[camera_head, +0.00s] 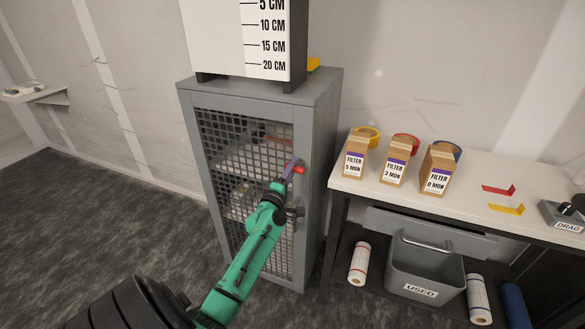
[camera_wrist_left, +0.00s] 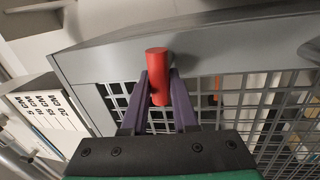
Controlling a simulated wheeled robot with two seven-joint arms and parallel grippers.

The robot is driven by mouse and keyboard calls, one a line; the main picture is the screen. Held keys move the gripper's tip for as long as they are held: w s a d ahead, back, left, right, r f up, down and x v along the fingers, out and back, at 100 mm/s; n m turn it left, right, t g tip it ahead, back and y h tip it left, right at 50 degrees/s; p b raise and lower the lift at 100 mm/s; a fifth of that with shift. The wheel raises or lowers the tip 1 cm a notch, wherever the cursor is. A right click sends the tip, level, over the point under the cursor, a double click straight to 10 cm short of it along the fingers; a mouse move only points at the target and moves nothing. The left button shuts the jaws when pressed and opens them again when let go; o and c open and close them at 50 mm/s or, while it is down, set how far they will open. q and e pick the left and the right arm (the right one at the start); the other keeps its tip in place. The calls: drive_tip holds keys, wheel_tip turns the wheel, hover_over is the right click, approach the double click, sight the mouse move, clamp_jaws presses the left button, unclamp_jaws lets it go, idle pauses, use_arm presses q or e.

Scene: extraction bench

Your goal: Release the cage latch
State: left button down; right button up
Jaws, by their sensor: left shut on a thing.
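The cage (camera_head: 188,96) is a grey metal cabinet with a mesh door (camera_head: 271,237), which looks shut. A red cylindrical latch handle (camera_head: 299,170) sits at the door's right side in the head view. My left gripper (camera_head: 294,167), with purple fingers on a green arm, reaches it. In the left wrist view the red handle (camera_wrist_left: 157,62) stands between the two purple fingers (camera_wrist_left: 161,95), which are shut on it. The latch's mechanism behind the handle is hidden. My right gripper is not in view.
A board with a centimetre scale (camera_head: 264,45) stands on the cage. To the right, a white-topped bench (camera_head: 450,212) carries several filter boxes (camera_head: 394,172) and tape rolls. A grey bin marked USED (camera_head: 425,273) sits below. Floor at the left (camera_head: 90,215) is clear.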

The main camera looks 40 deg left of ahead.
use_arm(q)
drive_tip(key=shift+f+n, duration=0.15)
drive_tip(key=shift+n, duration=0.55)
drive_tip(key=c, duration=0.7)
unclamp_jaws()
drive_tip(key=b+v, duration=0.2)
drive_tip(key=v, duration=1.2)
drive_tip(key=shift+s+d+f+b, duration=0.1)
drive_tip(key=shift+s+d+b, duration=0.1)
drive_tip(key=shift+d+b, duration=0.1)
